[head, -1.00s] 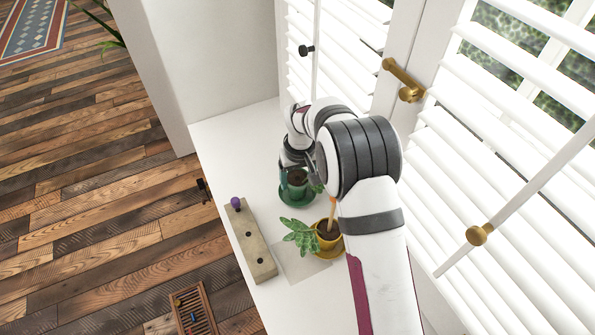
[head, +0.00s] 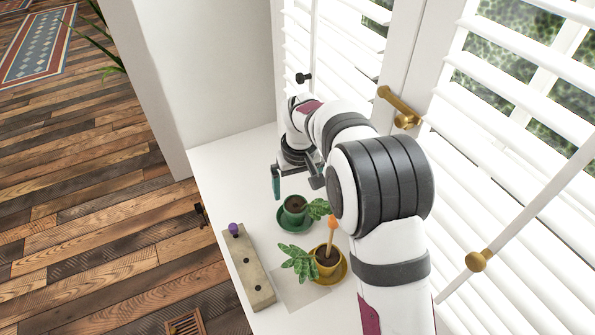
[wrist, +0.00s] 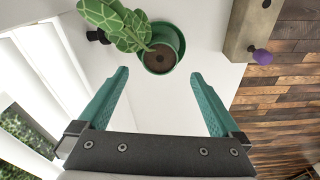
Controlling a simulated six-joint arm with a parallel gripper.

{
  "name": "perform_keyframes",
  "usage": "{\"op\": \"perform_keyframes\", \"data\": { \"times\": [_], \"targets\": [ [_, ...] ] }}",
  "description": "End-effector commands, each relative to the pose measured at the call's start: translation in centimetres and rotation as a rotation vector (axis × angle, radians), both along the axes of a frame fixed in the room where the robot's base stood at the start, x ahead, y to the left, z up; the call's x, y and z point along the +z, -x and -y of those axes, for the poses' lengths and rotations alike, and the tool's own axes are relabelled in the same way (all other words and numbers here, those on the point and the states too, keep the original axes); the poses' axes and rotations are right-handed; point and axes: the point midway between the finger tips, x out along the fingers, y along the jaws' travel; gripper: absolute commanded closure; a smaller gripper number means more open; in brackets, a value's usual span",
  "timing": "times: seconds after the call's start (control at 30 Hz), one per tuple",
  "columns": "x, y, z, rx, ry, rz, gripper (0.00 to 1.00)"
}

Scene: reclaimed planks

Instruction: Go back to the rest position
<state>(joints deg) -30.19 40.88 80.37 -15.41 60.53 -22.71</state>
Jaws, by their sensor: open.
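My gripper (head: 297,180) is open and empty above the white sill, beyond the green pot in the head view. In the wrist view its two teal fingers (wrist: 158,76) are spread wide with nothing between them. The small green pot (head: 295,207) with a leafy plant stands upright on a green saucer (head: 287,226). It also shows ahead of the fingertips in the wrist view (wrist: 161,59), apart from them. My arm covers part of the sill and window on the right.
A yellow pot (head: 321,268) with a plant and an orange-tipped stick (head: 332,228) stands nearer on a yellow saucer. A block (head: 248,272) with holes and a purple knob (head: 233,228) lies along the sill's left edge. White shutters (head: 505,125) and a brass handle (head: 397,105) bound the right.

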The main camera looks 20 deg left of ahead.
Motion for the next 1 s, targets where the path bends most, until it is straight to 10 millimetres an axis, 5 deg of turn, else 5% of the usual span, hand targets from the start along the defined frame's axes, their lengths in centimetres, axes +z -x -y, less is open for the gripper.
{"op": "perform_keyframes", "data": {
  "times": [0.2, 0.47, 0.57, 0.67, 0.8, 0.9, 1.0],
  "targets": [
    [5.7, 0.5, 0.4, 0.000, -0.001, 0.003, 0.00],
    [7.5, 0.7, 0.6, 0.000, 0.001, 0.001, 0.00],
    [8.5, 1.5, 2.2, -0.046, -0.004, -0.006, 0.00],
    [11.4, 5.4, 7.8, -0.220, -0.019, -0.041, 0.00],
    [13.4, 14.4, 16.2, -0.562, -0.054, -0.113, 0.00],
    [12.6, 21.8, 20.1, -0.818, -0.087, -0.167, 0.00],
    [10.9, 27.2, 21.6, -0.997, -0.111, -0.207, 0.00]
  ]
}}
